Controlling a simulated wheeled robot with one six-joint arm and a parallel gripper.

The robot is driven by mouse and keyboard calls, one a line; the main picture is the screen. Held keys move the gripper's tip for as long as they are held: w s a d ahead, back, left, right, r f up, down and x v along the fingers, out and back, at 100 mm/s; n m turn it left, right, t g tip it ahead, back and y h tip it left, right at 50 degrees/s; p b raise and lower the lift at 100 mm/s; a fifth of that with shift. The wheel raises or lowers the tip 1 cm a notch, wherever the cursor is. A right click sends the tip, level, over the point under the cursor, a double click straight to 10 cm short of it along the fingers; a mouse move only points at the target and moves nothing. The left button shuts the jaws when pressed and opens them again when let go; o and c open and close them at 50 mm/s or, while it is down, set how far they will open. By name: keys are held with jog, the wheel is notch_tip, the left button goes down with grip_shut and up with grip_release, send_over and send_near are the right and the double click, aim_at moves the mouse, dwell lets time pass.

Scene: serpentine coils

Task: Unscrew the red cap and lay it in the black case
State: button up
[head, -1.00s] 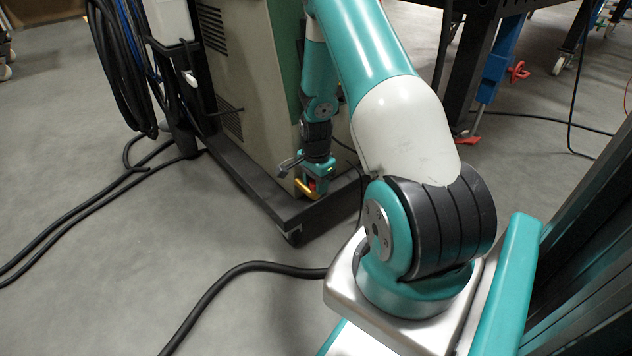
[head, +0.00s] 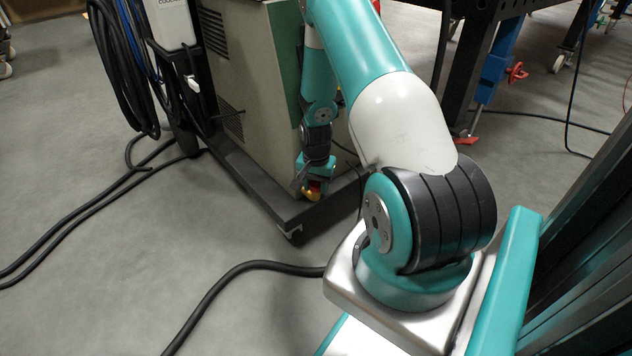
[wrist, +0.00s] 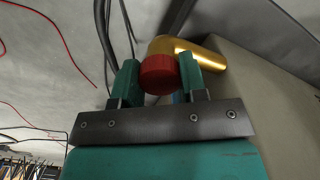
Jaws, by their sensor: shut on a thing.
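The red cap (wrist: 158,74) sits between the two teal fingers of my gripper (wrist: 160,78) in the wrist view. The gripper is shut on it. A brass-coloured pipe elbow (wrist: 188,46) lies right behind the cap; whether the cap is still joined to it cannot be told. In the head view my gripper (head: 312,184) is low at the corner of the beige machine, and the brass pipe (head: 310,196) shows just below it. The cap is mostly hidden there. I see no black case in these frames.
The beige machine (head: 255,100) stands on a dark wheeled base (head: 285,213) close beside my gripper. Thick black cables (head: 230,275) lie on the grey floor. A black table frame (head: 482,60) stands at the back right. The floor at left is mostly clear.

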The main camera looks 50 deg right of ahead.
jog(key=shift+s+a, duration=0.1)
jog(key=shift+r+n+p, duration=0.1)
jog(key=shift+n+p, duration=0.4)
jog(key=shift+n, duration=1.3)
jog(key=shift+n+p, duration=0.7)
jog(key=shift+n, duration=0.9)
